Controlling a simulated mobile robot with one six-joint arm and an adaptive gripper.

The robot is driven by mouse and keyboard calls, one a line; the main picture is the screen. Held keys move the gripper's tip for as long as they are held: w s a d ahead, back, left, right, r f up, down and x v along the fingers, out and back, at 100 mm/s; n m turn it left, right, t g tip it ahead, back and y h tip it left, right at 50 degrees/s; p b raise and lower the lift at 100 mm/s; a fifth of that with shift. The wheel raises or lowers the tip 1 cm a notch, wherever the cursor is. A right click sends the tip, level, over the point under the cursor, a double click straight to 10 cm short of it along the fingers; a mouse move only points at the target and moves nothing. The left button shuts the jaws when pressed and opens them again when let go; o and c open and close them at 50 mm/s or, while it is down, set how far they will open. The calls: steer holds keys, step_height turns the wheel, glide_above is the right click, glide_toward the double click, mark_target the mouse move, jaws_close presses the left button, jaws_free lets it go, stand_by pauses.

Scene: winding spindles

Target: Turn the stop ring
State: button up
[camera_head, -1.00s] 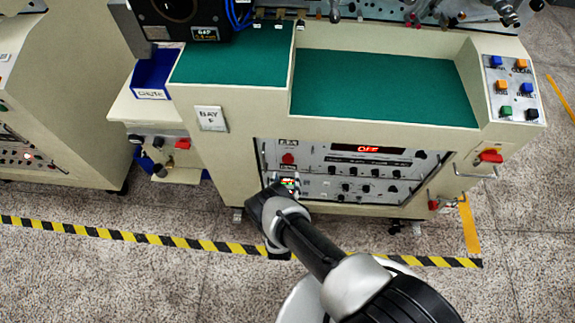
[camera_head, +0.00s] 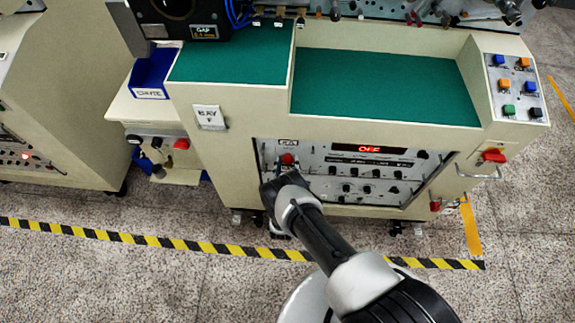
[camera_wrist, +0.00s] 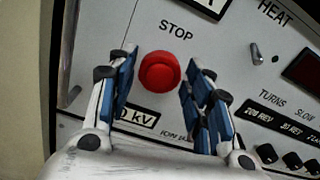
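The red round stop button with its ring (camera_wrist: 160,72) sits on the light grey panel under the word STOP in the wrist view. In the head view the red stop control (camera_head: 287,160) shows at the panel's upper left, just above the end of my arm. My gripper (camera_wrist: 160,82) is open, with one blue-padded finger to the left of the red button and the other to its right. There are gaps on both sides, and I see no clear contact. In the head view the fingers are mostly hidden by my wrist.
The panel (camera_head: 350,175) carries a red-lit display (camera_head: 369,149) and several black knobs right of the stop control. A HEAT toggle (camera_wrist: 256,54) stands to its upper right. Striped tape (camera_head: 130,237) crosses the floor.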

steer(key=c, duration=0.7)
steer(key=m+b, duration=0.2)
steer(key=m, duration=0.3)
steer(key=shift+f+m, duration=0.1)
steer(key=shift+m, duration=0.2)
steer(key=m+b, duration=0.2)
steer(key=m, duration=0.4)
stand_by(0.4)
steer(key=o, duration=1.1)
